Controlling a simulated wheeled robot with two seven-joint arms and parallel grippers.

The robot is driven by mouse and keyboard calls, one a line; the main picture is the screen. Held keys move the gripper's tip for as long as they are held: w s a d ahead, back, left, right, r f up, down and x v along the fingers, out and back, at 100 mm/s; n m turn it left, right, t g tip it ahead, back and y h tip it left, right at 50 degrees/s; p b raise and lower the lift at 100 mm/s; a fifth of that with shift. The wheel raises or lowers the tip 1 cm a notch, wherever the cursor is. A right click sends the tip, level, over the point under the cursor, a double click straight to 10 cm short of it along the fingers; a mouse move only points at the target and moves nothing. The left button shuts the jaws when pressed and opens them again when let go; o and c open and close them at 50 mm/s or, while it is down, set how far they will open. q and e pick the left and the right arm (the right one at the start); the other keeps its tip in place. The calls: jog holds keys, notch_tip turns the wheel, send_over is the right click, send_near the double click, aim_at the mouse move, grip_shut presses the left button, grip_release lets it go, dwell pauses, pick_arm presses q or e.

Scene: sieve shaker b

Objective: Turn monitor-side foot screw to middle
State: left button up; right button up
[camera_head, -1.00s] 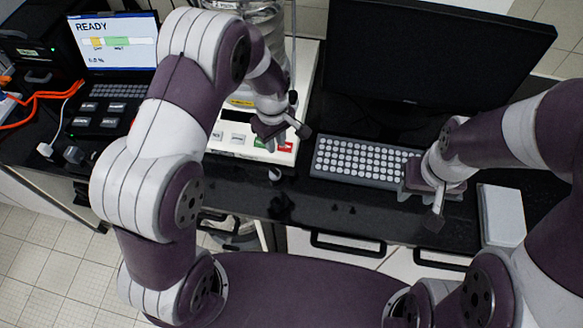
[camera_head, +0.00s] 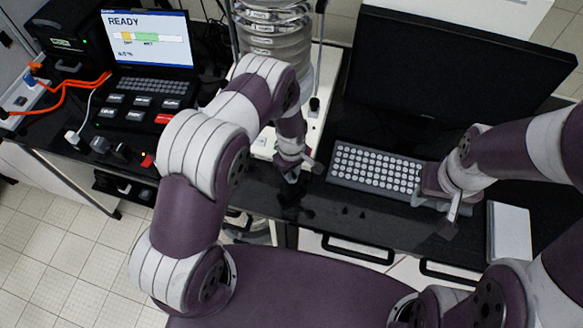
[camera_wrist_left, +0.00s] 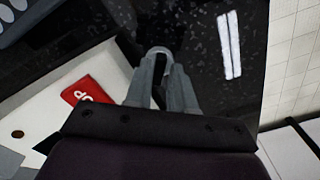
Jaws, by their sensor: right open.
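The sieve shaker's white base (camera_head: 312,130) stands at the table's front, left of the monitor (camera_head: 440,75), mostly behind my left arm. My left gripper (camera_head: 297,172) points down at the base's front corner on the monitor side. In the left wrist view, a small grey rounded part (camera_wrist_left: 160,50), apparently the foot screw, shows at the tips of my left fingers (camera_wrist_left: 160,80). The fingers stand close together with a narrow dark gap. I cannot tell whether they press on it. My right gripper (camera_head: 452,207) is open over the keyboard's right end.
The keyboard (camera_head: 375,168) lies before the monitor. A white box (camera_head: 510,232) lies at the right. A laptop (camera_head: 150,50) reading READY stands at the left. A red button (camera_wrist_left: 85,90) shows on the base panel.

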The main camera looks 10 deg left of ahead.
pick_arm(q)
jog(key=shift+d, duration=0.15)
grip_shut()
jog(key=shift+w, duration=0.1)
jog(key=shift+f+m+b, duration=0.1)
jog(key=shift+m+b, duration=0.65)
jog(key=shift+m, duration=0.05)
jog(key=m+b, duration=0.1)
jog(key=m, duration=0.1)
jog(key=shift+m+b, duration=0.3)
jog(key=m+b, duration=0.1)
jog(key=m, duration=0.2)
jog(key=shift+b, duration=0.35)
jog(key=shift+w+r+m+b, duration=0.15)
jog(key=shift+m+b, duration=0.45)
jog(key=shift+m, duration=1.1)
jog(key=shift+r, duration=0.1)
